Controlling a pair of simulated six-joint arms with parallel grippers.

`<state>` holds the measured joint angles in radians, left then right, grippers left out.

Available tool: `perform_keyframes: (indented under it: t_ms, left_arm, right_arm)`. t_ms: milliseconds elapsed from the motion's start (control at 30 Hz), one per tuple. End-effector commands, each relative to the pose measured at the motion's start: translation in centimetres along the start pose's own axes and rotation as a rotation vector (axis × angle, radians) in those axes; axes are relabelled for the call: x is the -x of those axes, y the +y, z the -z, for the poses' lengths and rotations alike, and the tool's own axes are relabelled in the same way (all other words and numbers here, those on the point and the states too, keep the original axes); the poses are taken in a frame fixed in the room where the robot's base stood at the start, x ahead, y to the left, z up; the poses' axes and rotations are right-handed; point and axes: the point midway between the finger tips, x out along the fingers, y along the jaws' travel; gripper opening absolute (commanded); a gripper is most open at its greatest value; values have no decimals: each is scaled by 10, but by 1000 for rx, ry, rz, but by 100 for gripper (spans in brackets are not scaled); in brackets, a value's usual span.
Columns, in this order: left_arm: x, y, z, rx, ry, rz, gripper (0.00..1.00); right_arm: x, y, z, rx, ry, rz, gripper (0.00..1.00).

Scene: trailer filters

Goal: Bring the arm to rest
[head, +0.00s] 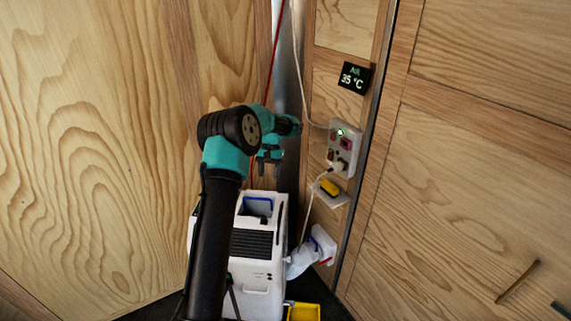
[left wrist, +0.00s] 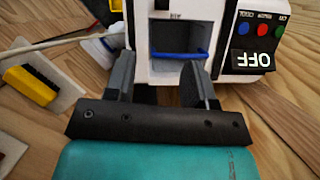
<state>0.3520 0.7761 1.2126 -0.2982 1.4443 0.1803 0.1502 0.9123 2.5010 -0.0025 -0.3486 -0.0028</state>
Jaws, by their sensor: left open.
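My left arm rises from the bottom of the head view and bends over toward the wall panel. Its left gripper (head: 268,166) is above the white unit (head: 258,270), which stands on the dark floor. In the left wrist view the gripper's two fingers (left wrist: 160,88) are spread apart with nothing between them. Beyond them is the white unit (left wrist: 215,12) with an open slot crossed by a blue bar (left wrist: 180,54). A display on it reads OFF, upside down (left wrist: 262,58). My right gripper is not in view.
A socket panel (head: 343,146) with a green light and a plugged cable is on the wooden wall. Below it a yellow brush-like item (head: 329,187) sits on a white shelf. A sign (head: 355,77) reads AIR 35 °C. A yellow bin (head: 303,312) stands at the bottom.

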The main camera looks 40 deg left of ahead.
Motion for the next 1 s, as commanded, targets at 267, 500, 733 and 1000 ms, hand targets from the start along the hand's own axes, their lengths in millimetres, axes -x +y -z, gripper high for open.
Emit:
perform_keyframes:
  t_ms: [267, 500, 733, 1000]
  left_arm:
    - [-13, 9, 2, -18, 7, -8, 50]
    - [-89, 64, 4, -114, 57, -65, 50]
    - [-180, 127, -20, -204, 127, -149, 50]
    - [-272, 182, -82, -265, 207, -235, 50]
  right_arm:
    - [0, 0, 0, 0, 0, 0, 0]
    - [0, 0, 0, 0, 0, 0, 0]
    - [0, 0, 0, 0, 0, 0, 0]
    - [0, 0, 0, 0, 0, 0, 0]
